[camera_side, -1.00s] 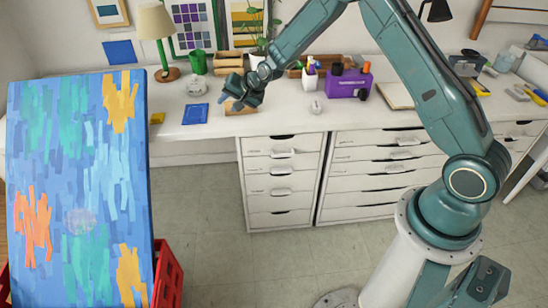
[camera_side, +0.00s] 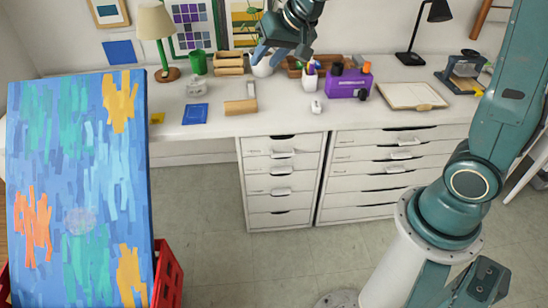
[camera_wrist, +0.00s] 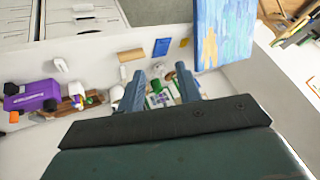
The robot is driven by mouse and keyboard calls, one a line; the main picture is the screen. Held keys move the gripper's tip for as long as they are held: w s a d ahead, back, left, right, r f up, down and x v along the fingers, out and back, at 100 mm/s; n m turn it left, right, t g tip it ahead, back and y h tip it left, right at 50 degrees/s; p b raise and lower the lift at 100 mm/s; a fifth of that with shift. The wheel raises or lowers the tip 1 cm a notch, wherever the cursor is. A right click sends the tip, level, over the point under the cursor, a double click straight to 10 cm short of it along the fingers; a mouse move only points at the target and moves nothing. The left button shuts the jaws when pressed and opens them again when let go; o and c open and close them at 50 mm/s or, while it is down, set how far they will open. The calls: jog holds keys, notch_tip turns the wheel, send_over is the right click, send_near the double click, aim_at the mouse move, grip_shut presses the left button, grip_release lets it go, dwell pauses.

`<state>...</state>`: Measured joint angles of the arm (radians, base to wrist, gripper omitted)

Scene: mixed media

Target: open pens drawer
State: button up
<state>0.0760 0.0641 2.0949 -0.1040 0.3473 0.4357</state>
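Two white drawer units stand under the desk: a left unit (camera_side: 283,190) and a right unit (camera_side: 375,181), each with several drawers. All their drawers look shut. Small pulls and labels show on the fronts, but the labels are too small to read, so I cannot tell which is the pens drawer. Drawer fronts also show upside down at the top left of the wrist view (camera_wrist: 82,18). My gripper (camera_side: 270,56) hangs above the back of the desk, well above the left unit and away from it. In the wrist view its two fingers (camera_wrist: 160,92) are apart with nothing gripped.
The desk (camera_side: 222,122) holds a pen cup (camera_side: 310,80), a purple box (camera_side: 347,85), a tan block (camera_side: 240,107), a blue pad (camera_side: 195,114) and a clipboard (camera_side: 410,96). A large painting (camera_side: 80,190) stands front left. The floor (camera_side: 215,250) before the drawers is clear.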

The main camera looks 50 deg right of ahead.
jog(key=s+r+n+g, duration=0.1)
jog(key=s+r+n, duration=0.2)
jog(key=s, duration=2.4)
jog(key=shift+a+n+g+h, duration=0.3)
jog(key=shift+a+n+g, duration=0.1)
jog(key=shift+n, duration=0.6)
jog(key=shift+w, duration=0.15)
jog(key=c, duration=0.7)
jog(key=shift+w+d, duration=0.15)
jog(key=shift+w, duration=0.45)
grip_shut()
jog(key=w+d+f+m+h, duration=0.25)
jog(key=w+d+f, duration=0.3)
jog(key=w, duration=0.75)
jog(key=w+d+f+m+h, duration=0.1)
jog(key=w+d+f+m, duration=0.3)
jog(key=w+f, duration=0.55)
jog(key=w+d+f, duration=0.2)
jog(key=d+f, duration=0.1)
jog(key=f, duration=0.6)
jog(key=w+d+f+m+h, duration=0.1)
jog(key=w+d+f, duration=0.1)
jog(key=f, duration=0.8)
jog(key=w+d+f+m+h, duration=0.1)
jog(key=w+d+f, duration=0.2)
jog(key=f, duration=0.6)
jog(key=shift+w+d+f, duration=0.2)
jog(key=shift+d+f, duration=0.05)
jog(key=shift+d, duration=0.1)
